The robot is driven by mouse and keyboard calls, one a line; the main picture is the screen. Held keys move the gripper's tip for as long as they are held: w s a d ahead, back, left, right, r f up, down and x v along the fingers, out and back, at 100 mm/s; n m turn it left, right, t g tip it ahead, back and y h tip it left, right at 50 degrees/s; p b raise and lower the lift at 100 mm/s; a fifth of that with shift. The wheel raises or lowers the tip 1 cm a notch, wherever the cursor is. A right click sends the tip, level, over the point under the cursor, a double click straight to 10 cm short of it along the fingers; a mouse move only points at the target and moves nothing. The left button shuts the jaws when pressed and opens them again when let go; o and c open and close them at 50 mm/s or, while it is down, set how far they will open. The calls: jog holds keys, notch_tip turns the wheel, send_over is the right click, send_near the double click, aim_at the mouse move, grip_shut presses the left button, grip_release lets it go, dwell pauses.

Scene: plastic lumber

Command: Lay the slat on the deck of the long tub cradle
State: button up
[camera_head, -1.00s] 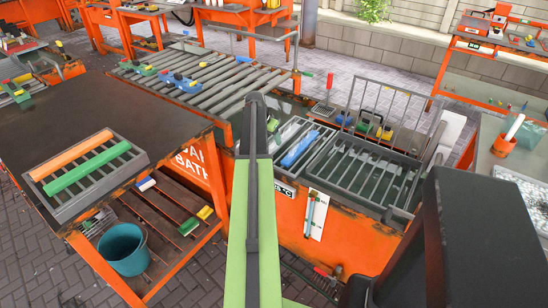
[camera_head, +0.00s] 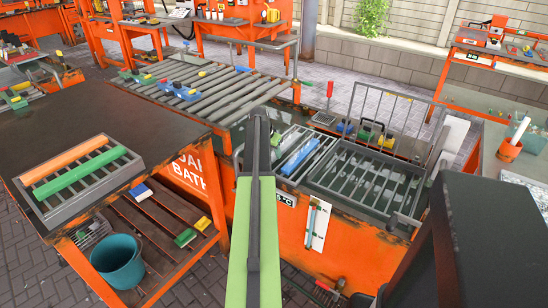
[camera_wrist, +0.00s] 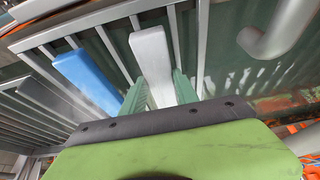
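My gripper (camera_wrist: 160,88) shows in the wrist view with its green fingers close against both sides of a pale grey-white slat (camera_wrist: 150,48). It appears shut on this slat. The slat is over the grey bars of the long tub cradle (camera_wrist: 102,50); I cannot tell whether it touches them. A blue slat (camera_wrist: 82,75) lies on the bars to its left, roughly alongside. In the head view the cradle (camera_head: 318,158) sits in the orange tub, with the blue slat (camera_head: 300,155) on it. My arm hides the gripper there.
A wider grey basket (camera_head: 370,180) adjoins the cradle on the right. A rack (camera_head: 66,212) with an orange slat (camera_head: 68,158) and a green slat (camera_head: 80,174) stands on the dark table at left. A bent grey pipe (camera_wrist: 270,42) is close right of my gripper.

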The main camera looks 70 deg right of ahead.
aim_at(274, 155)
grip_shut()
jog(key=shift+r+p, duration=0.25)
jog(key=shift+p, duration=0.05)
jog(key=r+p, duration=0.4)
jog(key=shift+s+a+r+p, duration=0.25)
jog(key=shift+r+p, duration=0.15)
jog(key=s+a+r+p, duration=0.5)
jog(key=s+a, duration=0.2)
jog(key=shift+s+a+r+p, duration=0.35)
jog(key=shift+s+a+r, duration=0.05)
